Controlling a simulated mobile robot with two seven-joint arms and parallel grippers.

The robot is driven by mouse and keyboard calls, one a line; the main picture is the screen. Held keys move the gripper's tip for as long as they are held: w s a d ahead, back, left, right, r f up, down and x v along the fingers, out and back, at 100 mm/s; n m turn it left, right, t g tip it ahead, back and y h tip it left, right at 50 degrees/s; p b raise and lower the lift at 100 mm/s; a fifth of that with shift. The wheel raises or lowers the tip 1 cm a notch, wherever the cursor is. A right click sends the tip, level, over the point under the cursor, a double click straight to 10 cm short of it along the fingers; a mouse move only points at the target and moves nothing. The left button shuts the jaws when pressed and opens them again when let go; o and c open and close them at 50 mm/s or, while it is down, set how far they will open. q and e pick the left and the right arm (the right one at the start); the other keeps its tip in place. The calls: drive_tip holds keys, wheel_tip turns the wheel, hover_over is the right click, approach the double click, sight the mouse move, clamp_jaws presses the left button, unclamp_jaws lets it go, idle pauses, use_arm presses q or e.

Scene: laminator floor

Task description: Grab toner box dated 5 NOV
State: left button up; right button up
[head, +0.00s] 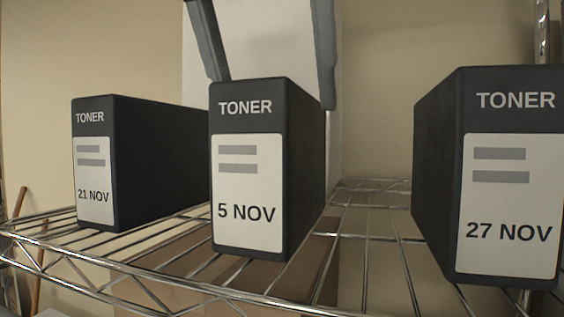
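The toner box dated 5 NOV (249,170) is a black box with a white label. It stands upright on the wire shelf in the middle of the head view, its right side also showing. My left gripper (275,94) reaches down from the top of the picture, with two grey fingers spread apart. It appears to be the left one by its slant; its arm is out of view. One fingertip is at the box's upper left edge, partly hidden behind it. The other is at the far right edge. I cannot tell whether they touch. My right gripper is not in view.
A toner box dated 21 NOV (94,160) stands to the left, and one dated 27 NOV (508,190) to the right, nearer. The wire shelf (377,238) has bare room between the middle and right boxes. A beige wall (400,60) is behind.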

use_arm(q)
drive_tip(key=x, duration=0.4)
drive_tip(key=shift+d+f, duration=0.1)
drive_tip(key=shift+f, duration=0.15)
drive_tip(key=shift+f, duration=0.35)
idle(0.4)
clamp_jaws()
idle(0.7)
drive_tip(key=shift+r, duration=0.1)
